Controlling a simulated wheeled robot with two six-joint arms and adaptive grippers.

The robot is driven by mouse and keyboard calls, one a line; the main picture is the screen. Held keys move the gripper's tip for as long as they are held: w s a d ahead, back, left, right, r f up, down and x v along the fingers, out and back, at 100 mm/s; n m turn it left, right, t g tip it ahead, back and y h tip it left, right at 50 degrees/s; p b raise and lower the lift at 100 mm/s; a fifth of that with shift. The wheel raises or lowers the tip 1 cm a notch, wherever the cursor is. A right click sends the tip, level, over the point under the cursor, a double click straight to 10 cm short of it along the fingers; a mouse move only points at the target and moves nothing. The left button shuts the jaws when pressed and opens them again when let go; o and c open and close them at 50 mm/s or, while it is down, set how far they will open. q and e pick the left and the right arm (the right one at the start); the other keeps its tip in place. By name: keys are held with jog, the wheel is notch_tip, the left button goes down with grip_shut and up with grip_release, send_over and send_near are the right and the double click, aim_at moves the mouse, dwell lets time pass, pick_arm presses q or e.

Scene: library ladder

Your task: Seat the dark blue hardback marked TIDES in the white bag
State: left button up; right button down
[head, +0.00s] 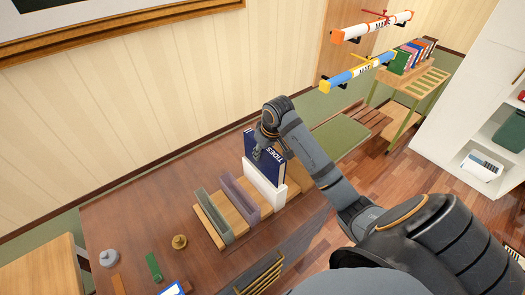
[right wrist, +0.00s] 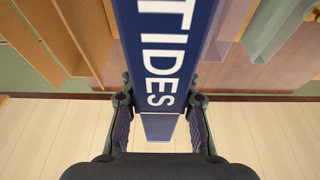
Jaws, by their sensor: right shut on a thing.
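The dark blue hardback (head: 276,168) stands upright with TIDES in white letters on its spine. Its lower part is hidden behind the front of the white bag (head: 264,187), and it appears to be inside it; I cannot tell how deep it sits. My right gripper (head: 264,142) is at the book's upper part. In the right wrist view the gripper (right wrist: 160,108) is shut on the hardback (right wrist: 160,60), with one finger on each side of the spine. The white bag is not clearly visible there. My left gripper is not in view.
A purple bag (head: 240,198) and a grey-green bag (head: 213,216) stand left of the white one on a wooden rack. A brass object (head: 179,242), a grey object (head: 109,258) and a green block (head: 153,266) lie on the dark tabletop (head: 135,215). Labelled tubes (head: 358,72) hang at upper right.

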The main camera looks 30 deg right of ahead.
aim_at(269, 150)
jog(key=shift+r, duration=0.1)
jog(key=shift+p, duration=0.5)
jog(key=shift+f+b, duration=1.5)
jog(key=shift+f, duration=2.2)
jog(key=c, duration=1)
grip_release()
jog(key=shift+s, duration=0.1)
jog(key=shift+o, duration=0.3)
jog(key=shift+f, duration=0.1)
jog(key=v, duration=1.2)
